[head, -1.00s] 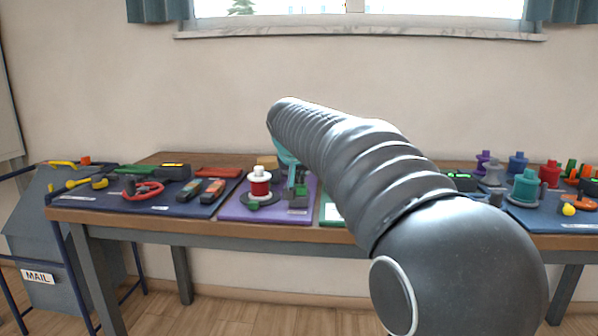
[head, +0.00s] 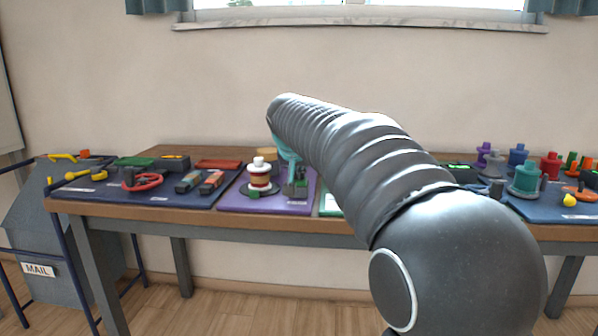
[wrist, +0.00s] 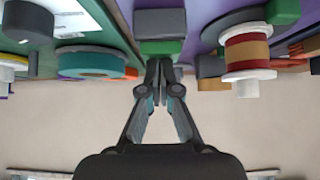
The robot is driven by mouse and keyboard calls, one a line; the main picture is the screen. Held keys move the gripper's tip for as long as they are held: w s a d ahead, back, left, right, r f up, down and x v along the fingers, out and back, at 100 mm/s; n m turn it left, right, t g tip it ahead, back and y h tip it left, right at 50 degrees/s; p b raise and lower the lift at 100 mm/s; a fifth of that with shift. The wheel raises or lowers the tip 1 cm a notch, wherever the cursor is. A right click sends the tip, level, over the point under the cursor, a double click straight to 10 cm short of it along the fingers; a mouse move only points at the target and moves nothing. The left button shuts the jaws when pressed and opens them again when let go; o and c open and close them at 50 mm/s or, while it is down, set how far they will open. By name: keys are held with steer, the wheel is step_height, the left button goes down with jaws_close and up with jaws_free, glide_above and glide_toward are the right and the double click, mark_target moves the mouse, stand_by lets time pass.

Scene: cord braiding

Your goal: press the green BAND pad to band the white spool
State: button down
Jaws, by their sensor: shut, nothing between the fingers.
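The white spool (head: 258,180) stands upright on a dark disc on the purple mat (head: 235,203). It carries red winding with a tan band around its middle, also clear on the spool in the wrist view (wrist: 248,50). The green pad (wrist: 160,47) sits on a grey block at the top centre of the wrist view. My gripper (wrist: 160,64) is shut and empty, its fingertips at the pad; I cannot tell if they touch. In the head view my arm and the teal gripper parts hide most of the pad area.
A green block (wrist: 283,12) sits beside the spool's disc. A teal ring-shaped piece (wrist: 90,62) lies on the neighbouring green mat. A navy mat (head: 110,195) with tools lies left, and several coloured spools (head: 525,178) stand right.

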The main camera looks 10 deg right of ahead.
step_height(320, 180, up, 4)
steer(key=shift+f+p, duration=0.25)
steer(key=shift+p, duration=0.85)
steer(key=v, duration=1)
steer(key=shift+b, duration=0.3)
steer(key=shift+r, duration=0.1)
steer(key=n+g+y, duration=0.1)
steer(key=n, duration=0.2)
glide_toward(299, 181)
steer(key=s+a+f, duration=0.1)
steer(key=s+a, duration=0.1)
steer(key=s+d+f, duration=0.1)
steer(key=s+f, duration=0.5)
steer(key=s, duration=0.4)
steer(key=s+d+f+g+y, duration=0.1)
steer(key=s+f, duration=0.6)
steer(key=s, duration=0.4)
steer(key=s+d+f+g, duration=0.1)
steer(key=s+f, duration=0.6)
steer(key=s, duration=0.3)
steer(key=shift+s+d+f+n+y, duration=0.2)
steer(key=shift+d+n+y, duration=0.1)
steer(key=shift+d+y, duration=0.1)
